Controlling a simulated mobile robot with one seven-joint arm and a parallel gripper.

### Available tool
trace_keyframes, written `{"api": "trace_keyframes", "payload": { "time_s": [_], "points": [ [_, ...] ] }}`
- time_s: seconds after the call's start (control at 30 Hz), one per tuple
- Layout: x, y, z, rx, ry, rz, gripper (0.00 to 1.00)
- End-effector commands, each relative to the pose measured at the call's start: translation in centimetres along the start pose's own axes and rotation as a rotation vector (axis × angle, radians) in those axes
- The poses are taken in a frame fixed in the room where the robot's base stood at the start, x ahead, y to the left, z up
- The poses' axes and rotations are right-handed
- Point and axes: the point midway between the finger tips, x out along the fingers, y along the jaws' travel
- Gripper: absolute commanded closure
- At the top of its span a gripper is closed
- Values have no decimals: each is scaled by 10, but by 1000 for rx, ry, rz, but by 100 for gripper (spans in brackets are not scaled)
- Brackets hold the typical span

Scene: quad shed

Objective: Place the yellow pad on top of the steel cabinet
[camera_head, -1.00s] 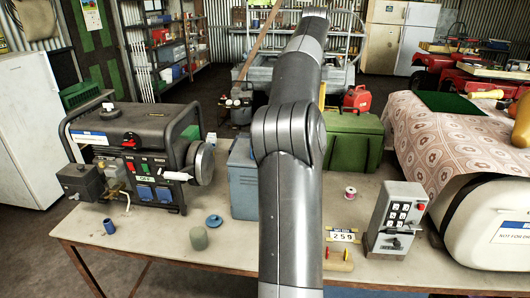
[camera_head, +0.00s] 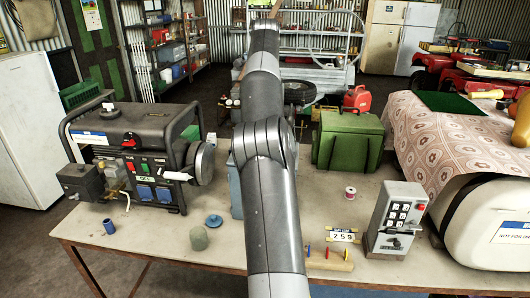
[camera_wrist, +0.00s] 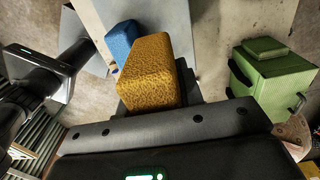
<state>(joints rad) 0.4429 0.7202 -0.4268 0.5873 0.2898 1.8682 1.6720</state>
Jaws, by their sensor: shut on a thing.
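The yellow pad (camera_wrist: 160,72) is a textured, mustard-yellow block in the middle of the wrist view. My gripper (camera_wrist: 155,98) is shut on it, with dark fingers at its sides. In the head view my arm hides the gripper and the pad. The steel cabinet (camera_head: 236,190) is blue-grey and stands on the workbench behind my arm, which covers most of it; its top is hidden. A blue block (camera_wrist: 122,40) shows just beyond the pad in the wrist view; I cannot tell what it is or whether they touch.
A generator (camera_head: 130,150) stands left on the workbench (camera_head: 140,225). A green box (camera_head: 348,138) is right of my arm and also shows in the wrist view (camera_wrist: 265,80). A grey keypad box (camera_head: 396,220), number plate (camera_head: 342,235) and spool (camera_head: 350,193) are at right.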

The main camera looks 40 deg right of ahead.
Motion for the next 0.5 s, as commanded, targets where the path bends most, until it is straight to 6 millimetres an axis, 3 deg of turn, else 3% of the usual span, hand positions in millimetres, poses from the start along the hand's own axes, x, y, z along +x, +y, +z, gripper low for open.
{"api": "trace_keyframes", "payload": {
  "time_s": [0.5],
  "points": [
    [45,1,1,-2,-1,3,87]
  ]
}}
